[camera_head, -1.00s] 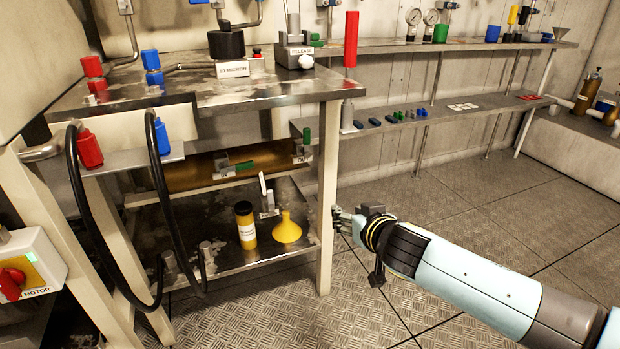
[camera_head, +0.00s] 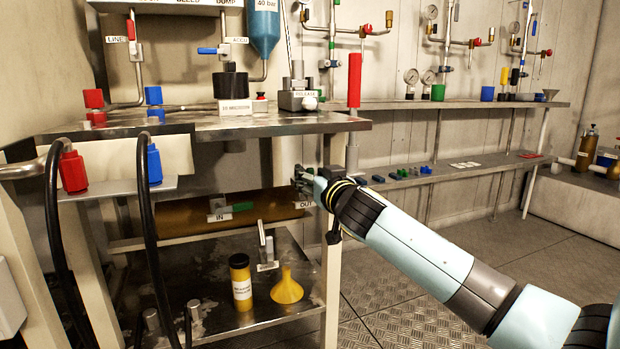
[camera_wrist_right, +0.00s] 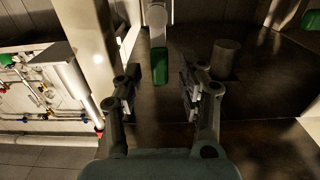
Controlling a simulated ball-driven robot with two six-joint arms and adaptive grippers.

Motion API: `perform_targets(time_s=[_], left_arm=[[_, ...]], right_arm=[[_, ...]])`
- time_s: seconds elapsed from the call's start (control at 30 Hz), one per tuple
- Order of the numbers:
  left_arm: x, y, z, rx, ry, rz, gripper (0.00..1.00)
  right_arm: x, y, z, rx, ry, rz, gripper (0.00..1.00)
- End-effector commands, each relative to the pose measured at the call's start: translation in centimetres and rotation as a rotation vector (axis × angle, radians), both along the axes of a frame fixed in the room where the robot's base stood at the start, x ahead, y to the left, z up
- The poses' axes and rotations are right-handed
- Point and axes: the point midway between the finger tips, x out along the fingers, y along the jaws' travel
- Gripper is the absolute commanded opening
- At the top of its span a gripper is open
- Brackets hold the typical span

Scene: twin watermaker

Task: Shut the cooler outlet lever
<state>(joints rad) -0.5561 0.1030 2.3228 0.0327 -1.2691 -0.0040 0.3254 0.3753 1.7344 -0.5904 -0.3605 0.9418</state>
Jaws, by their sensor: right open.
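The cooler is a brown cylinder (camera_head: 270,211) under the metal bench, with IN and OUT signs. The OUT sign (camera_head: 304,204) is at its right end. The outlet lever is hidden behind my right gripper (camera_head: 304,182) in the head view. In the right wrist view, a green-handled lever (camera_wrist_right: 160,66) lies between and just beyond the open fingertips of my right gripper (camera_wrist_right: 158,92). I cannot tell whether they touch it. The inlet's green lever (camera_head: 243,207) lies along the cylinder near the IN sign (camera_head: 219,217). My left gripper is not in view.
The bench's right leg (camera_head: 331,285) stands close to my right gripper. Black hoses (camera_head: 150,240) hang at the left. Open floor (camera_head: 390,310) lies to the right.

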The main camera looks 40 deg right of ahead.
Motion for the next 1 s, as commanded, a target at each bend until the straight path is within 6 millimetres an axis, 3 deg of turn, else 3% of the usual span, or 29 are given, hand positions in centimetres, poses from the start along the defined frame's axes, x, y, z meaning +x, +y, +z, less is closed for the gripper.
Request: perform_targets(time_s=[0.2,0.47,0.77,1.0], left_arm=[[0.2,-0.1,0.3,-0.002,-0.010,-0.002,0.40],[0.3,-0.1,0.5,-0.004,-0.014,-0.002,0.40],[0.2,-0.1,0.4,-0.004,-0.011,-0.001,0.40],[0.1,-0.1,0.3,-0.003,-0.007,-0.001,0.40]], right_arm=[[1.6,-0.4,-0.1,0.000,0.001,0.000,0.40],[1.6,-0.4,0.0,0.000,0.001,0.000,0.39],[1.6,-0.4,-0.1,0.000,0.001,0.000,0.00],[1.6,-0.4,-0.1,0.000,0.002,0.000,0.00]])
